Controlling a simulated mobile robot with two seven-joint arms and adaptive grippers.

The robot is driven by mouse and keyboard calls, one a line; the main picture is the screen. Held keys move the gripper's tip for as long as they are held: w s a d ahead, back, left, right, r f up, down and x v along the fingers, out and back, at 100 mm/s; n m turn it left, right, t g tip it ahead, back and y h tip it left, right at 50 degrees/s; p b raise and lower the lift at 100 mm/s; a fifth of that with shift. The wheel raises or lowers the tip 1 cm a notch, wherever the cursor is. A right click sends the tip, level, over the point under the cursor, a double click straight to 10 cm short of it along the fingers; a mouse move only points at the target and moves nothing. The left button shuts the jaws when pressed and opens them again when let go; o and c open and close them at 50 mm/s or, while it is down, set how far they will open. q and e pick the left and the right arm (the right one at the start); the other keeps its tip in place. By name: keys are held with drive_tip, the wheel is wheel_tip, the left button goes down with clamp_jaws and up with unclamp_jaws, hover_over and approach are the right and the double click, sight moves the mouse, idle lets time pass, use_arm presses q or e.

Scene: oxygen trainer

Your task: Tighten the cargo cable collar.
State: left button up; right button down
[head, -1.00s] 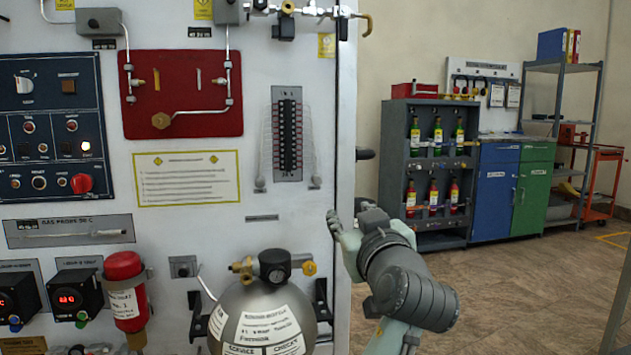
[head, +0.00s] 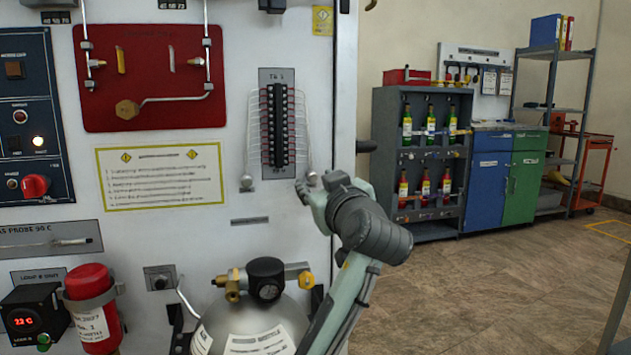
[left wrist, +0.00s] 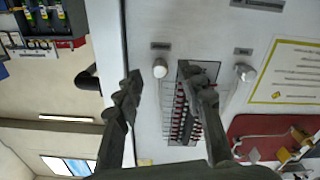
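Two pale round cable ends hang below the black terminal strip (head: 278,125) on the white panel. The right one (head: 311,178) is close to the panel's right edge, and the left one (head: 246,183) is apart from it. I cannot read which is the cargo collar. My left gripper (head: 304,190) is at the right cable end. In the left wrist view its fingers (left wrist: 166,84) are spread, with that cable end (left wrist: 160,68) showing between them, seemingly untouched. The other cable end (left wrist: 245,72) is beyond the right finger. My right gripper is not in view.
A grey gas cylinder (head: 250,325) with a gauge stands below. A dark handle (head: 366,146) sticks out from the panel's edge. A yellow-framed notice (head: 160,175) is left of the cable ends. Open floor lies to the right, before grey shelving (head: 383,130).

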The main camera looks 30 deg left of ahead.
use_arm(q)
drive_tip(key=shift+x, duration=1)
drive_tip(key=shift+c, duration=0.6)
clamp_jaws()
